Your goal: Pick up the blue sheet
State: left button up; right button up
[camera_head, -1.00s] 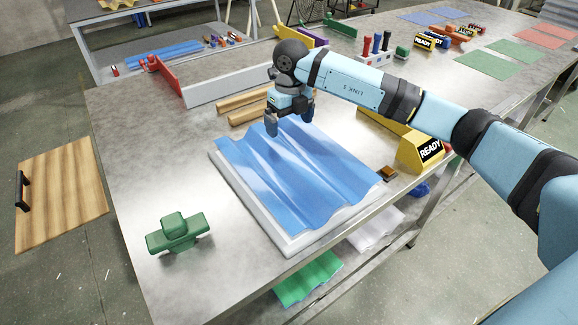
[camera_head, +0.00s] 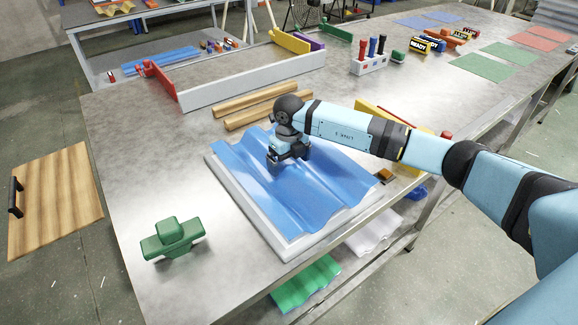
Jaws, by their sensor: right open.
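The blue corrugated sheet (camera_head: 314,199) lies on a white flat base (camera_head: 233,194) near the front of the metal table. Its ridges run from the back left toward the front right. My right gripper (camera_head: 280,166) is over the back middle part of the sheet, pointing down, with its jaws open and empty. It is low, at or just above the sheet; I cannot tell whether it touches. The arm hides part of the sheet's back edge. My left gripper is not in view.
A green cross-shaped block (camera_head: 172,238) stands left of the sheet. Wooden bars (camera_head: 255,104) and a long grey bar (camera_head: 255,80) lie behind. A yellow block (camera_head: 372,107) is partly hidden by my arm. Green and white sheets (camera_head: 306,283) lie on the shelf below.

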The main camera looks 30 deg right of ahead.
jog(key=shift+f, duration=0.4)
jog(key=c, duration=1.2)
jog(key=shift+o, duration=0.2)
jog(key=shift+r, duration=0.15)
